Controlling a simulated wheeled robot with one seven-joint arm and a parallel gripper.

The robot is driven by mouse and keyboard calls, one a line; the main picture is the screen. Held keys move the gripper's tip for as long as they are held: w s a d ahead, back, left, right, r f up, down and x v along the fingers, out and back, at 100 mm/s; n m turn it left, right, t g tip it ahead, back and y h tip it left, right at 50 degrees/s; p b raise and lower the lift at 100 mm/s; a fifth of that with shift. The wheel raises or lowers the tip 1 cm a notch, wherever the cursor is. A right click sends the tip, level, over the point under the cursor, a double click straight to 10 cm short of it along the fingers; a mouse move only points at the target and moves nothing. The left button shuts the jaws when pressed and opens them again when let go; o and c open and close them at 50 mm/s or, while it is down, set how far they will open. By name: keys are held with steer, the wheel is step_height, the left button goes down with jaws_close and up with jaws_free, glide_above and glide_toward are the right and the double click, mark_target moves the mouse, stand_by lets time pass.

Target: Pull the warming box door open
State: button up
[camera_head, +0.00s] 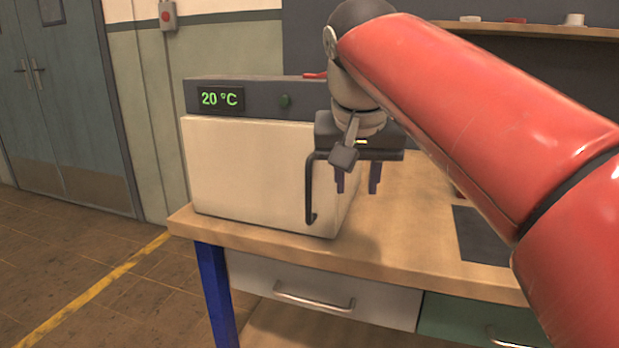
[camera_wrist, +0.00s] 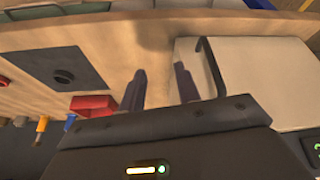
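The warming box is a cream box with a dark top panel (camera_head: 262,98) that shows a green "20 °C" readout, on the wooden workbench. Its cream door (camera_head: 245,170) faces the front and looks shut. A dark bar handle (camera_head: 309,190) stands upright near the door's right edge; it also shows in the wrist view (camera_wrist: 209,62). My gripper (camera_head: 357,182) points down at the right of the handle, apart from it. In the wrist view, my gripper's two fingers (camera_wrist: 160,85) are spread with nothing between them, and the handle lies outside them to the right.
The wooden bench (camera_head: 395,225) has a dark plate (camera_head: 482,235) at its right. A red bin (camera_wrist: 93,104) shows in the wrist view. A drawer (camera_head: 320,295) sits below the bench top. Floor is clear at the left front.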

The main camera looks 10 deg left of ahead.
step_height(320, 180, up, 3)
glide_above(308, 181)
steer(key=s+d, duration=0.1)
steer(key=s, duration=0.1)
steer(key=x, duration=0.2)
steer(key=b+x, duration=0.1)
steer(key=x, duration=0.2)
steer(key=a+x, duration=0.1)
steer(key=x, duration=0.1)
steer(key=shift+s+f+b, duration=0.15)
steer(key=shift+f+b, duration=0.1)
steer(key=shift+b, duration=0.1)
jaws_close()
